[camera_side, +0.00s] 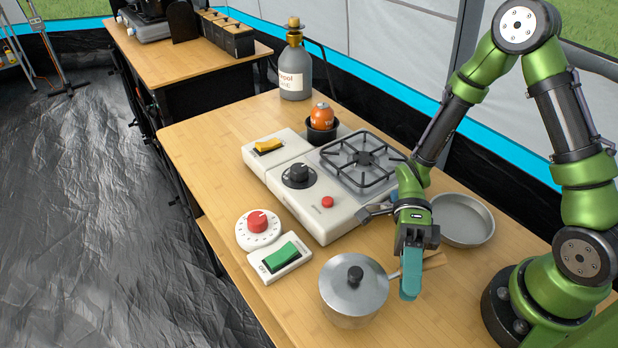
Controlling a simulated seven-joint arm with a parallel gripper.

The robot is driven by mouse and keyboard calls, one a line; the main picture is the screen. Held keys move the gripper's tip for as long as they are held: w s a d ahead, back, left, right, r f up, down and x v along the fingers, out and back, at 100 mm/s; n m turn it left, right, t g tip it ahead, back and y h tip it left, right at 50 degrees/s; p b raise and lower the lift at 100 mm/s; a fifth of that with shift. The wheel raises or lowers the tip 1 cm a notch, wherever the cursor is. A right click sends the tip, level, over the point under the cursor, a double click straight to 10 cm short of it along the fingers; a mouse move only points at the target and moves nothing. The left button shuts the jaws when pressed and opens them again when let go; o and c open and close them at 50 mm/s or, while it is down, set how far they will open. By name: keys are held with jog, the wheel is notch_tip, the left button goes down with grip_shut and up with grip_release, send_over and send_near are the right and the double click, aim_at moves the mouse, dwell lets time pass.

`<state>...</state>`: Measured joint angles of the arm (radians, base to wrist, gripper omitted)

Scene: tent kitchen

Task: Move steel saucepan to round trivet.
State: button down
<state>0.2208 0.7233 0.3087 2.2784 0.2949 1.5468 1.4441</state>
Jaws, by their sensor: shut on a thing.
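The steel saucepan (341,304) is at the front middle of the wooden table, upright, with a lid and dark knob on top. My gripper (410,284), with teal fingers, points down and is shut on the handle. The fingers hide the grip itself. I cannot tell whether the saucepan's base touches the table. I cannot make out a round trivet in this view.
A two-part camp stove (325,222) fills the table's middle, left of my arm. A shallow steel pan (464,219) lies behind my gripper. A red-knob timer (258,228) and green-rocker switch (280,261) sit left. A bottle (295,72) and orange canister (322,116) stand behind.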

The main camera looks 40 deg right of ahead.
jog(key=shift+f, duration=0.5)
dwell(0.3)
jog(key=c, duration=0.8)
grip_release()
jog(key=shift+c, duration=0.2)
jog(key=shift+f, duration=0.1)
jog(key=shift+w+d, duration=0.1)
jog(key=v, duration=1.6)
jog(key=s+r+n+t+h, duration=0.2)
jog(key=r+n+t+h, duration=0.2)
jog(key=r+n+t, duration=0.4)
jog(key=s+d+r+n+t+h, duration=0.1)
jog(key=r+n+t+h, duration=0.4)
jog(key=n, duration=1.1)
notch_tip(320, 180, up, 3)
jog(key=t, duration=0.4)
jog(key=shift+s+d+t, duration=0.2)
jog(key=shift+s+t, duration=0.1)
jog(key=shift+s, duration=0.1)
